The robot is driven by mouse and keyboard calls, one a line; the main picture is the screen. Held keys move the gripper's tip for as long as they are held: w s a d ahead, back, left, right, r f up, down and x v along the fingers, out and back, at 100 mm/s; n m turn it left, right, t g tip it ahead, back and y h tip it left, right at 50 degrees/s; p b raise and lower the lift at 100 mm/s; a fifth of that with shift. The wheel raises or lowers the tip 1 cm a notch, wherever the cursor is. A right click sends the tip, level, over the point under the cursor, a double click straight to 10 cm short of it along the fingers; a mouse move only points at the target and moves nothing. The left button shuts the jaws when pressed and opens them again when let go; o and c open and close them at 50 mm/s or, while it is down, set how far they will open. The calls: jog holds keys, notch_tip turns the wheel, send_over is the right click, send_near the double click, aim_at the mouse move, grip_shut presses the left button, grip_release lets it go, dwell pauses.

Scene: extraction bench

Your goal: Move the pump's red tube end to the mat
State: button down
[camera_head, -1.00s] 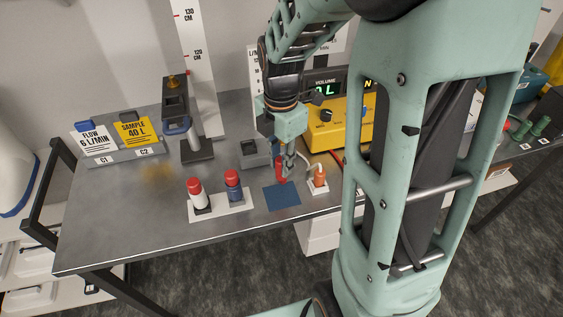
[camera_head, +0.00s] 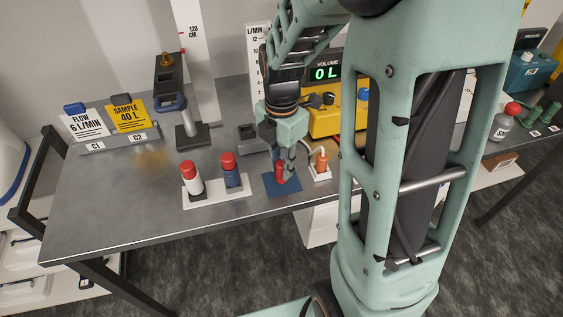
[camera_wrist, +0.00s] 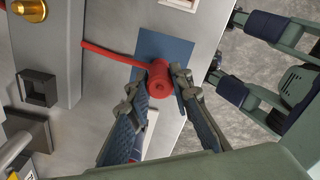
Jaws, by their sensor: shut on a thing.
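The red tube end (camera_head: 280,171) is a short red cylinder, held upright by my gripper (camera_head: 286,172) over the blue mat (camera_head: 271,188). In the wrist view, the red tube end (camera_wrist: 160,80) sits between the fingertips of my gripper (camera_wrist: 157,84), which is shut on it. The red tube (camera_wrist: 112,52) runs from it to the left. The blue mat (camera_wrist: 168,46) lies behind and under it. I cannot tell whether the tube end touches the mat. The yellow pump (camera_head: 325,122) stands behind, partly hidden by my arm, with a display reading 0 L.
A white plate (camera_head: 214,193) with a white red-capped bottle (camera_head: 191,178) and a blue red-capped bottle (camera_head: 230,171) stands left of the mat. An orange piece (camera_head: 321,161) on a white base is close on the right. A grey block (camera_head: 250,139) stands behind. The bench's front left is clear.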

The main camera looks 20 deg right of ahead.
jog(key=shift+f+b, duration=0.3)
jog(key=shift+f, duration=0.25)
jog(key=c, duration=1.7)
grip_release()
jog(key=shift+o, duration=0.2)
jog(key=shift+r, duration=0.1)
notch_tip(320, 180, up, 12)
